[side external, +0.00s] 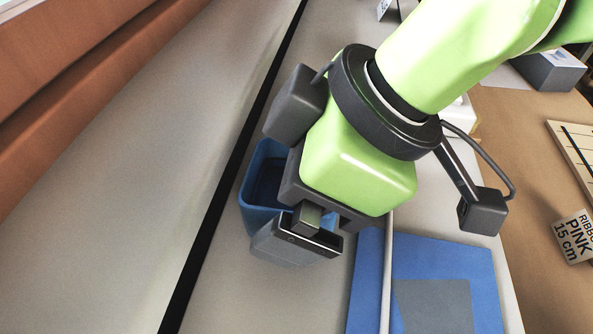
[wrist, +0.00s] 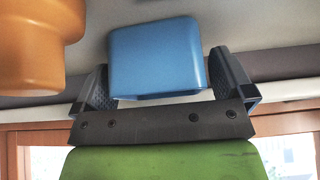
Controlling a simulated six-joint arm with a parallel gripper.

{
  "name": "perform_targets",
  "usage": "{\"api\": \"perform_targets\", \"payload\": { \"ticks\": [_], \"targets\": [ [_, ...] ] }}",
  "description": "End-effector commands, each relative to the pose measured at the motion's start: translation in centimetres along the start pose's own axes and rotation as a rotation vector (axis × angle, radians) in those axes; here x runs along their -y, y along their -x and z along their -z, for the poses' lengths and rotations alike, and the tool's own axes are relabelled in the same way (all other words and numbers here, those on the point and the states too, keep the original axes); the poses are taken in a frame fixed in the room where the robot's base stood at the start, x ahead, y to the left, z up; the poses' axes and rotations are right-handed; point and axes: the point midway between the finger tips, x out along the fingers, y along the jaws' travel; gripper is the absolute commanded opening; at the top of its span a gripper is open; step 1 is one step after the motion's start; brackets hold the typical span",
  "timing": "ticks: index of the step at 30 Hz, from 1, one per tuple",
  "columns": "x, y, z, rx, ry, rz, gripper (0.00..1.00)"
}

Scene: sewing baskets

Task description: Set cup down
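The blue square cup (side external: 258,216) is upright with its open top showing in the side view, partly behind my gripper.
An orange cup (wrist: 35,50) is in the upper left of the wrist view; I do not see it in the side view. A blue mat (side external: 450,265) lies right of my gripper, beyond a pale rod. A ribbon label (side external: 574,237) is at far right. The left grey surface is clear.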

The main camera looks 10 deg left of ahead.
Motion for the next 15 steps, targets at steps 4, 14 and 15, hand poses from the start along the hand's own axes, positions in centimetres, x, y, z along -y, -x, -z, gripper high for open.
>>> {"api": "perform_targets", "payload": {
  "ticks": [4,14,15],
  "targets": [
    [0.0,0.0,0.0,0.0,0.0,0.0,0.99],
    [-0.1,4.1,0.3,-0.005,0.0,-0.004,0.99],
    [-0.1,5.0,0.3,-0.005,0.001,-0.004,0.99]
  ]
}}
